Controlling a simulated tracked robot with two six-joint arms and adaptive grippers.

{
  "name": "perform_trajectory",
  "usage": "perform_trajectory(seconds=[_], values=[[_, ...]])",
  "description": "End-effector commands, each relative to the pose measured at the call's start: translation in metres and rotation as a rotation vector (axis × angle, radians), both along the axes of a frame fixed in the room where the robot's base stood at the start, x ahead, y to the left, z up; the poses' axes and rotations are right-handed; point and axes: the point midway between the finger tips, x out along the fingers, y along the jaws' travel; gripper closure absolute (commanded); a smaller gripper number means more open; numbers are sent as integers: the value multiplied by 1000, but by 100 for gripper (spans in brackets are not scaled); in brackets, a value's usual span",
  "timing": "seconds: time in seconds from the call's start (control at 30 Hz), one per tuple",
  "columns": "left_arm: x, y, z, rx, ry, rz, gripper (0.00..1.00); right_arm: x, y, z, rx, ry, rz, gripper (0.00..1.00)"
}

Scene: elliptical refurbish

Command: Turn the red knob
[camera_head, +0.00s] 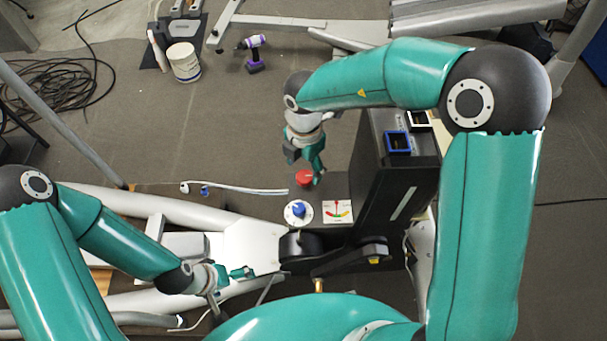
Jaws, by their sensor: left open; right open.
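The red knob (304,178) sits on the dark panel of the machine, in the middle of the head view. My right gripper (307,166) is open and points down right at the knob, with its fingers by the knob's upper and right sides. I cannot tell whether the fingers touch it. My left gripper (246,273) is open and empty, low over the white frame of the machine, left of the panel and well away from the red knob.
A blue knob (298,210) on a white dial and a gauge card (337,211) lie just below the red knob. A black upright housing with a blue-framed socket (397,142) stands to the right. A white cable (238,190) lies to the left.

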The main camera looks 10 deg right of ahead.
Motion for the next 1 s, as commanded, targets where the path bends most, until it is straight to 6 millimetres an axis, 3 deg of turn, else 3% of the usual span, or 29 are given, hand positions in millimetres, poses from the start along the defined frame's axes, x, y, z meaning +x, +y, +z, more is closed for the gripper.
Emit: perform_trajectory(seconds=[0.1,0.23,0.6,0.9,0.97,1.0], values=[[0,0,-5,0,0,0,0,0,0,-20,0,2,-1,32],[0,0,-7,0,0,0,0,0,0,-30,-1,1,-1,32],[0,0,-8,0,0,0,0,0,0,-34,1,0,-1,32],[0,0,-8,0,0,0,0,0,0,-34,1,0,-1,82],[0,0,-8,0,0,0,0,0,0,-34,1,-1,-1,92],[0,0,-7,0,0,-1,0,0,3,-34,2,-1,-1,92]])
